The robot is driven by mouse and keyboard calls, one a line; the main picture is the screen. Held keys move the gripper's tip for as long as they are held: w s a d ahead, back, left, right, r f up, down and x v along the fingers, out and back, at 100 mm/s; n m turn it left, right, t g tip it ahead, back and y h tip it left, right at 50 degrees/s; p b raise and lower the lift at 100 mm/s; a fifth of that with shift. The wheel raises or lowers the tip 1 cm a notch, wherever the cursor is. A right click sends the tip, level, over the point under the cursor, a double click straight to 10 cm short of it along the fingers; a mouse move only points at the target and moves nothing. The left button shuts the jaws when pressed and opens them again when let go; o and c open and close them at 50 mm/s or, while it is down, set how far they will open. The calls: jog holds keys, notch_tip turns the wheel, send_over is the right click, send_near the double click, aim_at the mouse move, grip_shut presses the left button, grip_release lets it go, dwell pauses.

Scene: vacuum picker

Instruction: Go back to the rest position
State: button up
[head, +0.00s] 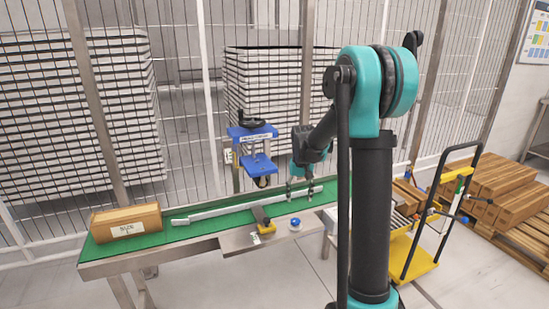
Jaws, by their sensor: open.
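My gripper (300,190) hangs at the end of my teal and black arm, pointing down over the right part of the green-topped table (160,240). Its two fingers are apart, and I see nothing held between them. The fingertips appear close to the right end of a long pale bar (215,211) on the table. I cannot tell whether they touch it. My upright arm column fills the right middle of the view and hides part of the table's right side.
A brown box (126,222), a blue device (255,150), a yellow-and-dark tool (263,222) and a blue button (295,223) are at the table. A wire fence (190,100) stands behind. A yellow cart (420,253) and stacked brown boxes (490,180) are at the right.

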jog(key=s+d+f+t, duration=0.1)
jog(key=s+f+t, duration=0.1)
jog(key=s, duration=1.2)
jog(key=s+d+f+t, duration=0.1)
jog(key=s+d+f, duration=0.1)
jog(key=s, duration=1.2)
jog(key=shift+d+f+t, duration=0.15)
jog(key=shift+d+t, duration=0.15)
jog(key=shift+t, duration=0.1)
